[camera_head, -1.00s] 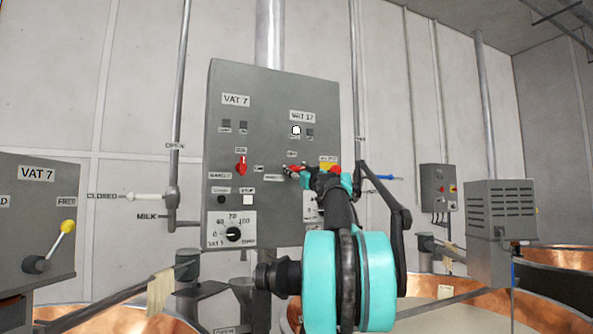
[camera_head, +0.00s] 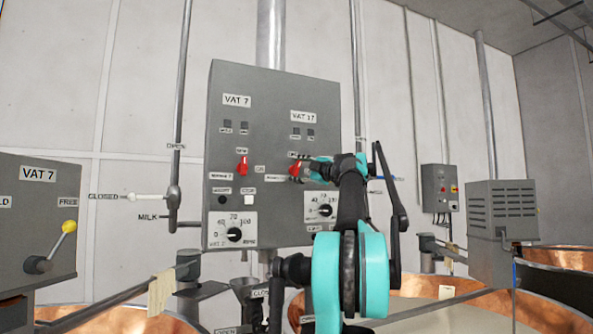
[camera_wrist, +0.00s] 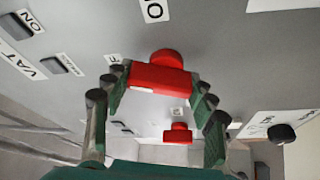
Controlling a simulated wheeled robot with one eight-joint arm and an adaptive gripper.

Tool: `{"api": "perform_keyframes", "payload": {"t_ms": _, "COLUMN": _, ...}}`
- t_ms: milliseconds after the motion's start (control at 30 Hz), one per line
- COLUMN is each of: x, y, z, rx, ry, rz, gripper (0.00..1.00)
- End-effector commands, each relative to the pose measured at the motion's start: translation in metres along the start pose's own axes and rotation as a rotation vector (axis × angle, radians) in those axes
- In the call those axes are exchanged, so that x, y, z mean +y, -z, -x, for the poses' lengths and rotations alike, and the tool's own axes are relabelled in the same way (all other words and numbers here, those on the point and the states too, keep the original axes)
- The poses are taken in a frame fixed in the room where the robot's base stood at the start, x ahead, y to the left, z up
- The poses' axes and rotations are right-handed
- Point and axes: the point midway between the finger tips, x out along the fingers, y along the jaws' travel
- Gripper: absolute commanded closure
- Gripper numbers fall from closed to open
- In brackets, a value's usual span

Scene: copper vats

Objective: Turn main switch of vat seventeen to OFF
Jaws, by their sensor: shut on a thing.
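The vat 17 main switch (camera_head: 296,167) is a red knob on the right half of the grey panel, under the VAT 17 label (camera_head: 303,116). My gripper (camera_head: 302,170) is at it and hides part of it. In the wrist view the red switch (camera_wrist: 160,76) sits between the two fingers of my gripper (camera_wrist: 158,88), which are shut on it. A label (camera_wrist: 153,10) starting with "O" shows beyond the switch, cut off by the picture edge. I cannot tell for sure which setting the switch points to.
The vat 7 red switch (camera_head: 242,165) stands upright on the panel's left half; it also shows in the wrist view (camera_wrist: 178,134). Below are dials for vat 7 (camera_head: 234,234) and vat 17 (camera_head: 324,210). A yellow-knobbed lever (camera_head: 68,227) is at far left.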

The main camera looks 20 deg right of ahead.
Motion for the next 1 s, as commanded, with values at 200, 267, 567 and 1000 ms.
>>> {"api": "perform_keyframes", "payload": {"t_ms": 200, "x": -0.0007, "y": 0.0004, "z": -0.0003, "rx": 0.000, "ry": 0.070, "rz": 0.165, "gripper": 0.73}}
{"api": "perform_keyframes", "payload": {"t_ms": 267, "x": -0.0008, "y": 0.0008, "z": -0.0002, "rx": 0.000, "ry": 0.086, "rz": 0.204, "gripper": 0.73}}
{"api": "perform_keyframes", "payload": {"t_ms": 567, "x": -0.0020, "y": 0.0009, "z": -0.0005, "rx": 0.000, "ry": 0.141, "rz": 0.338, "gripper": 0.73}}
{"api": "perform_keyframes", "payload": {"t_ms": 1000, "x": -0.0027, "y": 0.0014, "z": -0.0004, "rx": 0.001, "ry": 0.160, "rz": 0.384, "gripper": 0.73}}
